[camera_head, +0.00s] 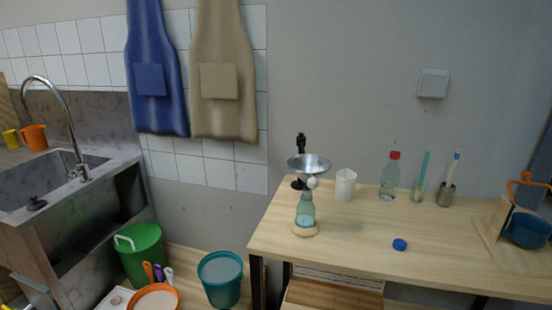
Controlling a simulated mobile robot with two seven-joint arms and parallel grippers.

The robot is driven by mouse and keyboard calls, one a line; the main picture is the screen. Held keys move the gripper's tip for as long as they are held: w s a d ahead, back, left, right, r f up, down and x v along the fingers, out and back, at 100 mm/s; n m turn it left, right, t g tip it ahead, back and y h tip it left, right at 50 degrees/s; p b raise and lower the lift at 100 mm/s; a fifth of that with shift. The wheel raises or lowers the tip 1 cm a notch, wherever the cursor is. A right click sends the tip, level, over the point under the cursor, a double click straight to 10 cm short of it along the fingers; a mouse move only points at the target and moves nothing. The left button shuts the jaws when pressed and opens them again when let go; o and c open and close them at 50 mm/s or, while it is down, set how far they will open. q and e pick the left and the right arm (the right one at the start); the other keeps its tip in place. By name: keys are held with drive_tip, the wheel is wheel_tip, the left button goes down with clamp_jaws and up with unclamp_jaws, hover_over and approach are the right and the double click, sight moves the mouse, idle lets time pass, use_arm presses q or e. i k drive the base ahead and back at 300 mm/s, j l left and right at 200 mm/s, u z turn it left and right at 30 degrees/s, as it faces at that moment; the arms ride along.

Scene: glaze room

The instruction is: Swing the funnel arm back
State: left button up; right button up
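A metal funnel (309,161) is held on a small black stand (301,143) near the left end of the wooden table. A pale round knob (313,183) shows just below the funnel. A teal glass bottle (305,212) stands upright on a round wooden base (304,230) in front of the stand. The funnel appears above the bottle's neck in the picture. I cannot tell whether it is directly over the mouth. The funnel hides most of its arm and spout. Neither of my grippers is in view.
A white jug (345,185), a red-capped bottle (390,175) and two tool holders stand along the table's back. A blue cap (399,244) lies near the front. A wooden stand with a blue pot (528,231) is at right. Buckets sit on the floor at left.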

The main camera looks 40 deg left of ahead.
sight(301, 164)
drive_tip(key=u, duration=0.95)
